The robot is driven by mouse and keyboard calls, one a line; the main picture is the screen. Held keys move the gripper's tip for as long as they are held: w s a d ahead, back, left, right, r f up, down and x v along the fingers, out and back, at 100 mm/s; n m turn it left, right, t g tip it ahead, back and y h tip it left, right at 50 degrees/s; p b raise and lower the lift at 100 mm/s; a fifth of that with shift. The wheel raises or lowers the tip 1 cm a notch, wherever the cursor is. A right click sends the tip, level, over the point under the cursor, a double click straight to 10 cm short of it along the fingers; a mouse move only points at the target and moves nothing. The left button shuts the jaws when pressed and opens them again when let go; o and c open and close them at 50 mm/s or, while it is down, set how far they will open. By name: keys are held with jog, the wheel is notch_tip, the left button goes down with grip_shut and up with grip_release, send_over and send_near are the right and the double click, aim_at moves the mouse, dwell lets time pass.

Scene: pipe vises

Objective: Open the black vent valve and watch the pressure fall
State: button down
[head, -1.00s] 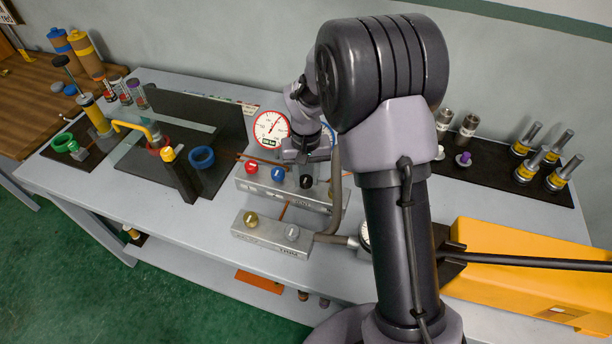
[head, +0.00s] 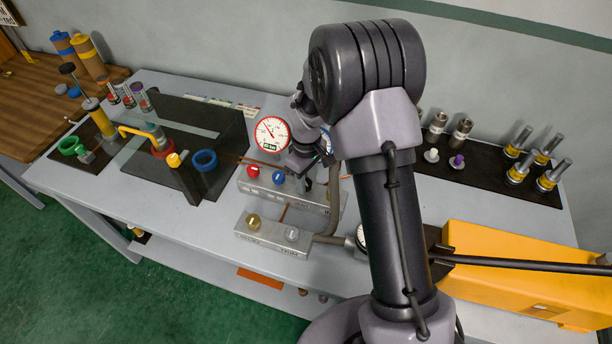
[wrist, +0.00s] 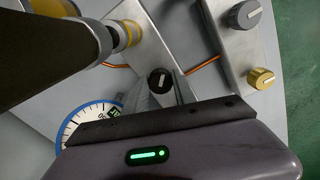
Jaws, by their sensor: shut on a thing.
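The black vent valve knob (wrist: 160,78) shows in the wrist view between my fingertips, its white mark visible on top. My gripper (wrist: 166,92) is shut on it. In the head view my gripper (head: 306,178) is over the right end of the upper silver block (head: 290,195), and the black knob is hidden there. The red-rimmed gauge (head: 271,133) stands behind the block; its needle points to the upper left. A blue-rimmed gauge is mostly hidden by my arm in the head view, and partly covered in the wrist view (wrist: 72,122).
Red (head: 253,171) and blue (head: 278,177) knobs sit left of my gripper. A lower block carries gold (head: 253,220) and grey (head: 292,233) knobs. A bent grey pipe (head: 334,205) runs close on the right. A yellow case (head: 520,265) stands at the right.

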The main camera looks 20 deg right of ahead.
jog(key=n+p, duration=0.1)
jog(key=n, duration=0.2)
jog(key=shift+r+n+p, duration=0.1)
jog(key=shift+n+p, duration=0.2)
jog(key=shift+w+n+p, duration=0.1)
jog(key=shift+n+p, duration=0.6)
jog(key=shift+n, duration=1.1)
jog(key=c, duration=1)
grip_release()
notch_tip(320, 180, up, 17)
jog(key=p, duration=0.4)
jog(key=shift+r, duration=0.1)
